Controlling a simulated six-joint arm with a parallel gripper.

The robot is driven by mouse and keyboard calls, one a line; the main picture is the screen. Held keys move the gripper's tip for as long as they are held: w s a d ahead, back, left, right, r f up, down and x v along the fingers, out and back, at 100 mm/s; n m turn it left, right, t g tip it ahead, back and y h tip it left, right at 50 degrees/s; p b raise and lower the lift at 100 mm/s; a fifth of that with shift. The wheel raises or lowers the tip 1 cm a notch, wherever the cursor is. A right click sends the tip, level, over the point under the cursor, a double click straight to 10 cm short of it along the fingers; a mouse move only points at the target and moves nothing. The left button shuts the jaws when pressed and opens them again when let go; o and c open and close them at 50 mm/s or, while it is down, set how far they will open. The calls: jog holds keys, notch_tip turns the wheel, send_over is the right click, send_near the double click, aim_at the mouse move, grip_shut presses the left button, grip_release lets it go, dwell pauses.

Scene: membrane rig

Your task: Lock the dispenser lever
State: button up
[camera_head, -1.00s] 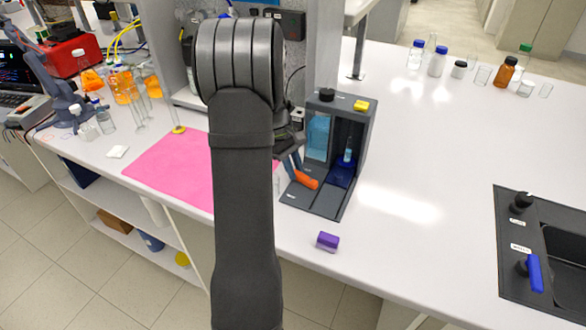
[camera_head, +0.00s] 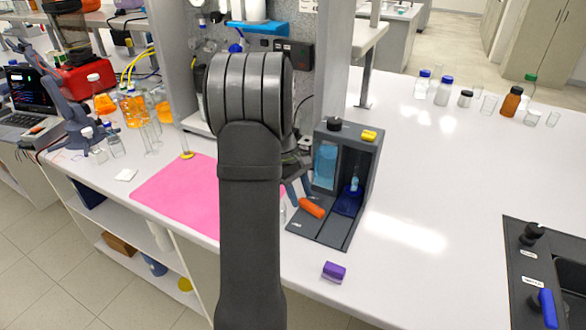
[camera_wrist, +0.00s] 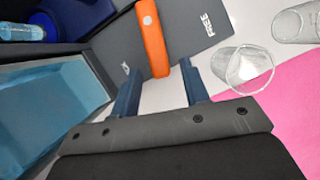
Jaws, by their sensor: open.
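The dispenser (camera_head: 367,165) is a dark grey open-fronted box on the white bench, with a blue liquid tank (camera_head: 325,165) inside. Its orange lever (camera_head: 312,208) lies over the grey base plate, and also shows in the wrist view (camera_wrist: 151,38). The plate bears the word FREE (camera_wrist: 208,25) to the right of the lever; a second marking at its left is mostly hidden. My gripper (camera_wrist: 160,67) is open, with blue fingers on either side of the lever's near end. Clear gaps show on both sides. In the head view my arm partly hides my gripper (camera_head: 297,190).
A clear glass beaker (camera_wrist: 242,70) stands close to the right finger, beside the pink mat (camera_head: 175,195). A small vial (camera_head: 354,185) stands inside the dispenser. A purple block (camera_head: 334,271) lies in front of the dispenser. The bench to the right is clear up to the dark sink unit (camera_head: 515,270).

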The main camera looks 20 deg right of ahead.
jog(key=v, duration=1.6)
jog(key=shift+r, duration=0.25)
jog(key=t+y, duration=0.2)
jog(key=t, duration=0.2)
send_over(303, 199)
notch_tip(303, 199, down, 16)
jog(key=shift+f, duration=0.15)
